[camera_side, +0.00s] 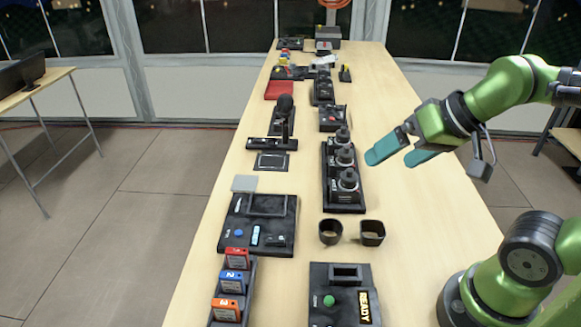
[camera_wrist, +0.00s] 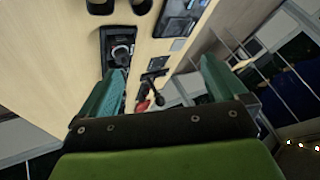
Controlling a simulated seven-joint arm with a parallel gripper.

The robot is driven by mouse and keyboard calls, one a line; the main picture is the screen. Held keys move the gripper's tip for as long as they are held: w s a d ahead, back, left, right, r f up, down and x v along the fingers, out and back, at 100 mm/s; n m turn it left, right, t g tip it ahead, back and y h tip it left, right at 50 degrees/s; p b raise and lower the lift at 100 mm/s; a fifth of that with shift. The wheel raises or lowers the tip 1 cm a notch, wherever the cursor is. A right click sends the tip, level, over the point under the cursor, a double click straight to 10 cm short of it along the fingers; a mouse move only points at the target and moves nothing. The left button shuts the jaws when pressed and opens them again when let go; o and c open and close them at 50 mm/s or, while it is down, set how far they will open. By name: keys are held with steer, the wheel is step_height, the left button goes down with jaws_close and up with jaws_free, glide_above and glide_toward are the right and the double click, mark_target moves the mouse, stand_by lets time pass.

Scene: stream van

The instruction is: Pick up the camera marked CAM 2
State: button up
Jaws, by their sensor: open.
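Several black cameras with round tops stand in a row in a long black tray (camera_side: 348,209) in the middle of the table: a front camera (camera_side: 348,186), a middle camera (camera_side: 345,157) and a rear camera (camera_side: 342,138). Their markings are too small to read, so I cannot tell which is CAM 2. My gripper (camera_side: 393,155), with teal fingers, is open and empty, above the table to the right of the tray. In the wrist view its fingers (camera_wrist: 160,82) are spread wide, and part of the tray (camera_wrist: 104,45) shows beyond the left finger, which hides some of it.
Two dark cups (camera_side: 331,232) (camera_side: 372,232) stand in front of the tray. A black panel (camera_side: 230,235) and a rack of numbered cartridges (camera_side: 231,284) are at left front. A READY box (camera_side: 341,298) is at the front. A microphone (camera_side: 284,105) stands behind left.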

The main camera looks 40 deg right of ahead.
steer(key=m+g+h, duration=0.2)
steer(key=m+g, duration=0.3)
steer(key=g, duration=0.2)
glide_above(343, 152)
steer(key=shift+f, duration=2.05)
steer(key=f, duration=1.1)
steer(key=shift+w, duration=0.25)
steer(key=shift+s+d+f, duration=0.1)
steer(key=shift+f, duration=1.25)
steer(key=shift+s+d+f, duration=0.1)
steer(key=shift+f, duration=1.25)
steer(key=shift+r, duration=0.15)
steer(key=c, duration=1.4)
